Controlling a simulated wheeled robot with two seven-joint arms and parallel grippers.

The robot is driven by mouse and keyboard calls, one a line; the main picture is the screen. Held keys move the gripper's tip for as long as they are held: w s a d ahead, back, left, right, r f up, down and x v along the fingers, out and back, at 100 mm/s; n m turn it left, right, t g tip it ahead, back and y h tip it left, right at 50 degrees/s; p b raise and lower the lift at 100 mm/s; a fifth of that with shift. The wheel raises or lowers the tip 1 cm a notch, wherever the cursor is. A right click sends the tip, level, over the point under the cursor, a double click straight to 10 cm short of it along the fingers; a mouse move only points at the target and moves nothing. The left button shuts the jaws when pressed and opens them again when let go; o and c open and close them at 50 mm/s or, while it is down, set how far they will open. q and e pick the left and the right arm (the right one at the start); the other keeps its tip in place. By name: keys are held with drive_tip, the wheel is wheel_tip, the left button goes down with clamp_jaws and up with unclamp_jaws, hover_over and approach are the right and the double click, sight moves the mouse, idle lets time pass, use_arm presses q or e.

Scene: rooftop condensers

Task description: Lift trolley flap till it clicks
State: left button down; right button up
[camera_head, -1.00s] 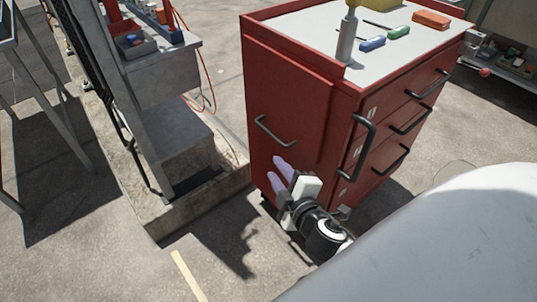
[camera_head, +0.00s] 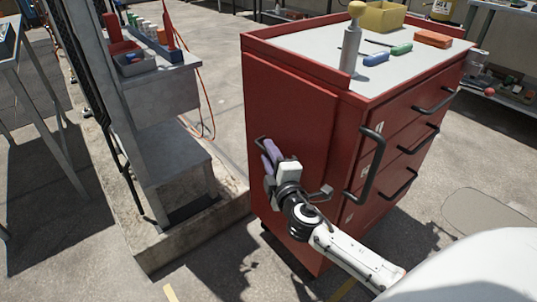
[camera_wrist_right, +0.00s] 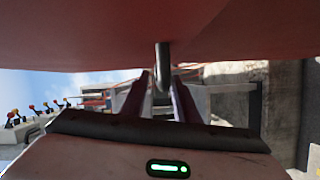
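The red trolley (camera_head: 345,120) has a flap (camera_head: 290,103) hanging down flat against its left side. The flap has a dark bar handle (camera_head: 259,141), partly hidden by my right gripper. My right gripper (camera_head: 268,152), with purple fingers, is at this handle, its arm coming up from the lower right. In the wrist view, the handle (camera_wrist_right: 162,66) stands between the two fingers of the gripper (camera_wrist_right: 162,98), with a gap on each side. The gripper is open. The flap's red face (camera_wrist_right: 240,30) fills the top of that view. My left gripper is out of view.
The trolley top holds a bottle (camera_head: 351,45), a yellow bin (camera_head: 378,16), an orange block (camera_head: 433,39) and blue and green items. Black drawer handles (camera_head: 370,165) stick out from its front. A grey stand (camera_head: 170,140) on a concrete curb (camera_head: 205,220) is to the left.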

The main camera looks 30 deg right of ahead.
drive_tip(key=shift+w+d, duration=0.15)
drive_tip(key=shift+w, duration=0.25)
clamp_jaws()
